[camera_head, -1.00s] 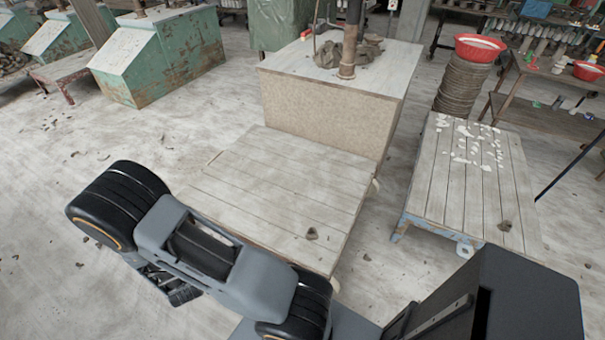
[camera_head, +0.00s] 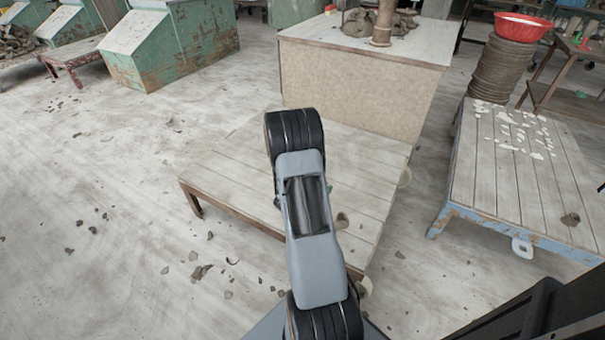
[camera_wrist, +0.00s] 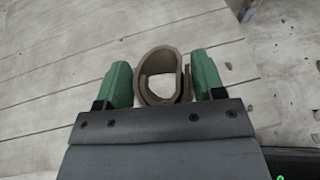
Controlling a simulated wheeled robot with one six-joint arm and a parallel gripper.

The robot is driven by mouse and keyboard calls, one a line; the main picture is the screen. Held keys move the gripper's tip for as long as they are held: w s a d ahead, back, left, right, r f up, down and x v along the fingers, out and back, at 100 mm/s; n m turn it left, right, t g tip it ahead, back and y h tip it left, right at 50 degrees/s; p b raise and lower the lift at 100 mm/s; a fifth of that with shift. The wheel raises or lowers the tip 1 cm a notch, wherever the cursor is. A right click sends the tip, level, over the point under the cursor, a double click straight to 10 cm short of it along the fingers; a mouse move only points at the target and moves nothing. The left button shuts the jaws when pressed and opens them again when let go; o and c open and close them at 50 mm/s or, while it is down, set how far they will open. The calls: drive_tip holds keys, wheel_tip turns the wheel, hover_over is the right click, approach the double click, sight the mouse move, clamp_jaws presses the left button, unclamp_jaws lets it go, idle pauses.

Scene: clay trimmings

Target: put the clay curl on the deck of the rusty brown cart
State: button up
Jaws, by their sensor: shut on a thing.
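The clay curl (camera_wrist: 142,84) is a grey-brown rolled strip. In the wrist view it sits between the two green fingers of my gripper (camera_wrist: 162,80), which is shut on it. Pale planks lie behind it; I cannot tell whether it touches them. The rusty brown cart (camera_head: 238,178) stands in the middle of the head view, with a pale plank deck and brown legs. My gripper (camera_head: 304,196) is over this deck, with only bits of green finger showing. My grey arm hides the curl in the head view.
A small clay piece (camera_head: 342,220) lies on the brown cart near its right front. A blue-framed cart (camera_head: 485,190) with white scraps and a clay lump (camera_head: 570,219) stands right. A large block table (camera_head: 350,85) stands behind. The floor at left is open, with scattered crumbs.

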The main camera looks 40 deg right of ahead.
drive_tip(key=s+d+f+m+g+b, duration=0.3)
drive_tip(key=s+d+f+b, duration=0.1)
drive_tip(key=s+d+f, duration=0.25)
drive_tip(key=w+a+f+b, duration=0.1)
drive_tip(key=w+f+b, duration=0.1)
drive_tip(key=w, duration=0.2)
drive_tip(key=w+a+f+b, duration=0.1)
drive_tip(key=w+f+b, duration=0.1)
drive_tip(key=w+f, duration=0.1)
drive_tip(key=w+a+f+b, duration=0.1)
drive_tip(key=w+f, duration=0.2)
drive_tip(key=w, duration=0.1)
drive_tip(key=shift+w+a+f+b, duration=0.1)
drive_tip(key=shift+w+f+b, duration=0.1)
drive_tip(key=shift+w+b, duration=0.2)
drive_tip(key=shift+w+a+f+b, duration=0.15)
drive_tip(key=shift+f+b, duration=0.45)
drive_tip(key=shift+f, duration=0.4)
drive_tip(key=shift+w+f+b, duration=0.15)
drive_tip(key=shift+f+b, duration=0.45)
drive_tip(key=shift+f, duration=0.35)
drive_tip(key=shift+f, duration=0.15)
drive_tip(key=o, duration=1)
